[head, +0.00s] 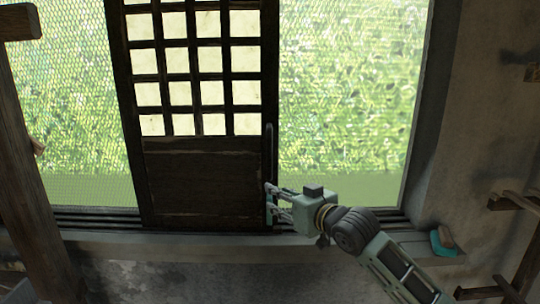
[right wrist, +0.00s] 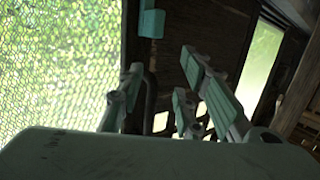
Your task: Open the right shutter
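The shutter (head: 205,180) is a dark wooden panel with pale lattice panes above and a solid lower part. It stands across the middle of the window, with mesh showing on both sides. A thin vertical handle (head: 269,150) runs along its right edge. My right gripper (head: 269,200) is at the lower part of this edge, its fingers spread apart. In the right wrist view the gripper (right wrist: 170,60) also shows parted fingers, with the dark shutter beyond. I cannot tell whether a finger touches the handle. My left gripper is not in view.
The shutter stands on a grooved sill rail (head: 95,220) that runs along the window bottom. A wooden loom post (head: 30,170) stands at the left. A teal and brown object (head: 442,241) lies at the sill's right end. Wooden beams jut in at the far right.

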